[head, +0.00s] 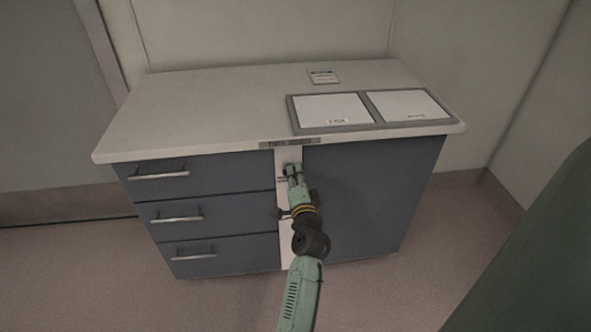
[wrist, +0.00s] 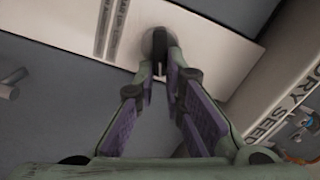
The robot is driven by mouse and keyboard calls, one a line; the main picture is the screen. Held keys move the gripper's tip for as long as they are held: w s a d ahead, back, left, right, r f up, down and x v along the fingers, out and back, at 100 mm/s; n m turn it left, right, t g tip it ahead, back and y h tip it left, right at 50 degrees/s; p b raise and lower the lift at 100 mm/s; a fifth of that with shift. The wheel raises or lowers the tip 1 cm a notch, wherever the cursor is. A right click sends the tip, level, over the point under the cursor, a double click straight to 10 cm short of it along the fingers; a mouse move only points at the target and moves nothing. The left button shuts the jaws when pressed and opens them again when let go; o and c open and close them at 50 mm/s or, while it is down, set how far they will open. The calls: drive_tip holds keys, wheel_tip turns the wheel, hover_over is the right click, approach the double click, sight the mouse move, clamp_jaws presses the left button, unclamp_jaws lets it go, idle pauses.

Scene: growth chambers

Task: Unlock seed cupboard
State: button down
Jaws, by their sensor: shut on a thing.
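The seed cupboard (head: 372,195) has a blue-grey door right of a white upright strip (head: 286,246). The strip also crosses the wrist view (wrist: 200,22) at a slant, with dark lines of print. A small dark piece (wrist: 158,44), a key or a turn knob, stands out from a round grey plate on the strip. My gripper (head: 291,170) reaches the upper part of the strip from the front. In the wrist view its fingertips (wrist: 160,66) close on the dark piece. The fingertips hide most of this piece, so its shape and turn cannot be told.
Three drawers with bar handles (head: 160,174) fill the left side. The worktop (head: 200,105) overhangs just above my gripper, its edge label (wrist: 275,110) partly reading "DRY SEED". Two framed panels (head: 333,108) and a small card (head: 323,76) lie on top. Floor is clear in front.

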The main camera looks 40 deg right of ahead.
drive_tip(key=shift+f+m+p, duration=0.2)
drive_tip(key=shift+m+p, duration=0.25)
drive_tip(key=shift+m, duration=0.55)
drive_tip(key=shift+f+m+p, duration=0.15)
drive_tip(key=shift+m+p, duration=0.25)
drive_tip(key=shift+m, duration=0.6)
drive_tip(key=c, duration=1.7)
unclamp_jaws()
drive_tip(key=v, duration=1.2)
drive_tip(key=shift+s+d, duration=0.1)
